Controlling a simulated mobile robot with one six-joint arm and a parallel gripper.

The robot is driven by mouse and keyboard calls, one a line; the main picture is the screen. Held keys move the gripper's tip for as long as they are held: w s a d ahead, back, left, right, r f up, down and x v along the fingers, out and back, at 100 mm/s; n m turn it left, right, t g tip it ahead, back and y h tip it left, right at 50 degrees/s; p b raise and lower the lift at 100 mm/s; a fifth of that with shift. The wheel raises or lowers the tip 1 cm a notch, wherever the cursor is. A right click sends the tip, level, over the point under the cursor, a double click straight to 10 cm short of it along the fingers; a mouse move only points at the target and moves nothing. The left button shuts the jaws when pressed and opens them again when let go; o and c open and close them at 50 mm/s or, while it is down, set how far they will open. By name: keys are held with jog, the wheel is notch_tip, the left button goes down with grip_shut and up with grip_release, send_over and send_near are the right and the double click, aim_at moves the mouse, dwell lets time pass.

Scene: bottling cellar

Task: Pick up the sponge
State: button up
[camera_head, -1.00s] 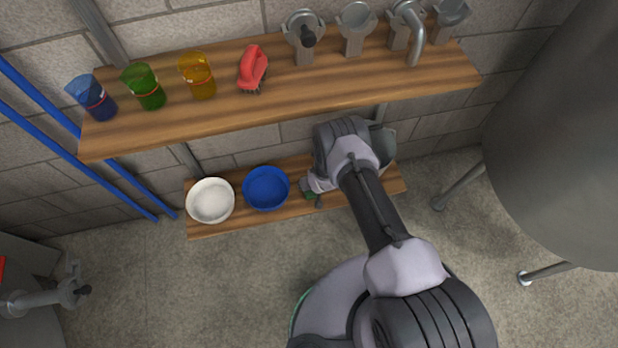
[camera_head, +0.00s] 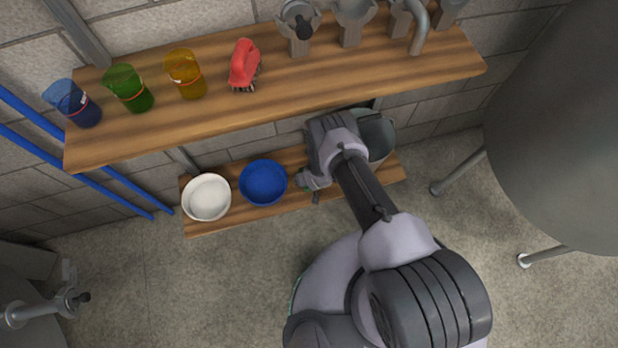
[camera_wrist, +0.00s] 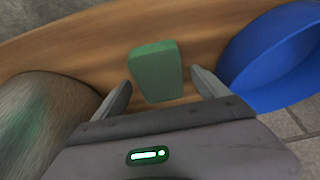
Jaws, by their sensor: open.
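The sponge (camera_wrist: 157,73) is a green block on the lower wooden shelf. In the wrist view it lies between and just ahead of my open gripper's two fingers (camera_wrist: 160,92), with a gap to each finger. In the head view my gripper (camera_head: 306,183) is low at the lower shelf, just right of the blue bowl, and my wrist hides most or all of the sponge there.
The blue bowl (camera_head: 263,183) stands close beside my gripper, with a white bowl (camera_head: 207,197) further left. A grey container (camera_head: 376,135) is on the other side. The upper shelf (camera_head: 330,82) overhangs, holding cups, a red brush (camera_head: 244,65) and metal fittings.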

jog(key=c, duration=1.4)
